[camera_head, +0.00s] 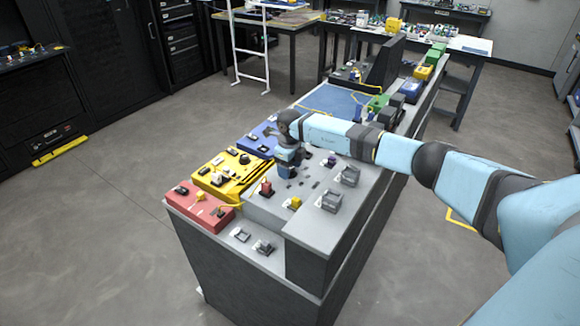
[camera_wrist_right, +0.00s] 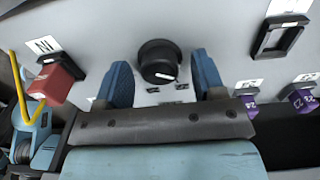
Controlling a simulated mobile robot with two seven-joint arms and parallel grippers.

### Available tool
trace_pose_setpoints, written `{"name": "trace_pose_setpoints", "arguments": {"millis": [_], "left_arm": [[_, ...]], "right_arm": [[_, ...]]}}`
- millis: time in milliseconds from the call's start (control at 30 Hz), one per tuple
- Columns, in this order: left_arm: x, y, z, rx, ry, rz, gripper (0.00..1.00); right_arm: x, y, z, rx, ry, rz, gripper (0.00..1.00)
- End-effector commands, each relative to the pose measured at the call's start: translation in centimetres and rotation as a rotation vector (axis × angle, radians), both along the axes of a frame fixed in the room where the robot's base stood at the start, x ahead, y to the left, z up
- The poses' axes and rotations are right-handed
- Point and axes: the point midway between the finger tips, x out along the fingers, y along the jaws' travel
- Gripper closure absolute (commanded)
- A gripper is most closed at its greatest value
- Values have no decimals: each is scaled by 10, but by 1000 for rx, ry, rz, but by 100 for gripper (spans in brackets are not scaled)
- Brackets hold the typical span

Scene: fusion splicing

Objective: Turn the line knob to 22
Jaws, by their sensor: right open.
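The line knob (camera_wrist_right: 158,62) is round and black and sits on the light grey panel (camera_wrist_right: 215,22) in the right wrist view. A white mark on it points down and slightly right, toward small dark labels too small to read. My right gripper (camera_wrist_right: 160,68) is open, with one blue finger on either side of the knob. I cannot tell whether the fingers touch it. In the head view my right gripper (camera_head: 286,170) is low over the grey console top (camera_head: 262,213), and the knob cannot be made out there. My left gripper is not in view.
In the wrist view a red connector (camera_wrist_right: 57,80) with a yellow cable is at left. A black-framed socket (camera_wrist_right: 278,37) and purple plugs (camera_wrist_right: 302,100) are at right. In the head view red (camera_head: 190,207), yellow (camera_head: 222,180) and blue (camera_head: 252,143) boxes line the console's left side.

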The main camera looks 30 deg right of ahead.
Motion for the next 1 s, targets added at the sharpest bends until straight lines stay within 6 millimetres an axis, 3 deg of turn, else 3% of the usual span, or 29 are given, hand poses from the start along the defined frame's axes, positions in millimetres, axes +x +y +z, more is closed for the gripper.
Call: {"name": "trace_pose_setpoints", "arguments": {"millis": [167,400,767,1000], "left_arm": [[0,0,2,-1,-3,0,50],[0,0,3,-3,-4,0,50],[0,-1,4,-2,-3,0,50],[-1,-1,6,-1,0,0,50]], "right_arm": [[0,0,0,0,0,0,37],[0,0,0,0,0,0,86],[0,0,1,0,0,-51,86],[0,0,1,-1,0,-202,86]]}}
